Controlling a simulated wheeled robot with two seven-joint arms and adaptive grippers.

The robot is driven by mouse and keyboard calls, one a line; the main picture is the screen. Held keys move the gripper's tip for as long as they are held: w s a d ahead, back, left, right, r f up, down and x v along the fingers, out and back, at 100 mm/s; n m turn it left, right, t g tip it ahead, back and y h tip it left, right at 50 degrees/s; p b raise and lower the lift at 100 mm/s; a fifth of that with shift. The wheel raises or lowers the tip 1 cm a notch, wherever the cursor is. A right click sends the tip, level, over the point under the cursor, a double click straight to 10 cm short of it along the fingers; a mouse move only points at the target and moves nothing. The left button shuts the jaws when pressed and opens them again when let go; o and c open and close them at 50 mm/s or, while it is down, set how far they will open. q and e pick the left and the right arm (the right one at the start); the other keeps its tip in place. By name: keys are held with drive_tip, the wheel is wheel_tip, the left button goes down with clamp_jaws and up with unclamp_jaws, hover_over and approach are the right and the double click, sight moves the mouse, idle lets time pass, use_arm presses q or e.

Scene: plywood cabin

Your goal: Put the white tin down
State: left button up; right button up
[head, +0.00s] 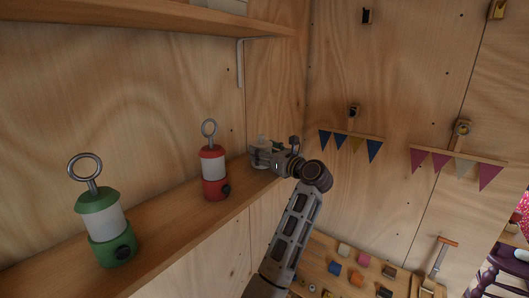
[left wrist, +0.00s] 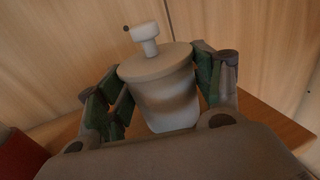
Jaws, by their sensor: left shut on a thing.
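The white tin (left wrist: 160,100) has a round lid with a knob on top. In the left wrist view it stands roughly upright, slightly tilted in the picture, between the two green-padded fingers. My left gripper (head: 262,157) is shut on it at the far right end of the wooden shelf (head: 165,222). In the head view only a small pale part of the tin shows behind the gripper. The tin's base is hidden by the gripper body, so I cannot tell whether it touches the shelf. My right gripper is not in view.
A red-and-white lantern (head: 213,170) stands on the shelf left of my gripper. A green-and-white lantern (head: 103,222) stands further left. An upper shelf (head: 150,15) runs above. Bare shelf lies between the lanterns. A board with several small coloured blocks (head: 340,262) is below right.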

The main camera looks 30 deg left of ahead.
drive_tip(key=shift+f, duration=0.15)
use_arm(q)
drive_tip(key=o, duration=1.1)
drive_tip(key=shift+f, duration=0.1)
